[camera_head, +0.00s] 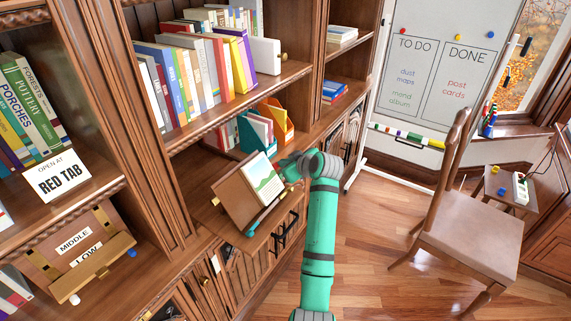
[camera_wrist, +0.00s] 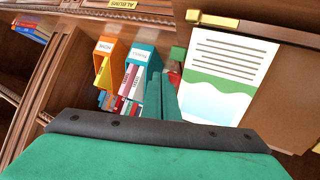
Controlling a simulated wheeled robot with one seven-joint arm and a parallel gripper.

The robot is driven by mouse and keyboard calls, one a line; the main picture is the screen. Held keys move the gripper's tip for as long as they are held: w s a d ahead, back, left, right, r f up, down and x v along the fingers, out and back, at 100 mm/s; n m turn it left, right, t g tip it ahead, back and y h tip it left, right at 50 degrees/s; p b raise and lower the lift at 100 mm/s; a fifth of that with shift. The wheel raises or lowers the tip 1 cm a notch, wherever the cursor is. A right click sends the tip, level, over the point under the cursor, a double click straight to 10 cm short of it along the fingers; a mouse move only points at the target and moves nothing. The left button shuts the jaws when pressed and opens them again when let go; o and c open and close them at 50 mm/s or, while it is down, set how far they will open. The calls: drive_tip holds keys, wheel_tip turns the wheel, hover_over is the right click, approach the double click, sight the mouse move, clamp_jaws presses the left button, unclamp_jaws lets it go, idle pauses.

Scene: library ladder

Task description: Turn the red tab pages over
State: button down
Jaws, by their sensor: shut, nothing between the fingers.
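A brown board-like album or stand (camera_head: 240,200) leans on the pull-out ledge below the shelves. A white page (camera_head: 262,178) with text lines and a green-and-blue landscape lies on its right half; this page also fills the upper right of the wrist view (camera_wrist: 228,65). My gripper (camera_head: 287,168) is shut and empty, at the page's right edge in the head view. In the wrist view, its green fingers (camera_wrist: 163,92) are just left of the page; contact cannot be told. A bit of red shows behind the fingers, but I cannot tell whether it is a tab.
A sign (camera_head: 58,176) reads "Open at red tab". An orange file holder (camera_head: 276,122) and a teal one (camera_head: 252,136) stand on the shelf behind the page. A teal rod-like thing (camera_head: 262,216) lies on the ledge. A chair (camera_head: 465,225) stands to the right on open floor.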

drive_tip(key=shift+s+a, duration=0.1)
drive_tip(key=shift+s+a+f, duration=0.15)
drive_tip(key=shift+s+a, duration=0.3)
drive_tip(key=shift+a, duration=0.05)
drive_tip(key=s+d+r, duration=0.6)
drive_tip(key=d+r, duration=0.2)
drive_tip(key=d, duration=0.1)
drive_tip(key=shift+d, duration=0.4)
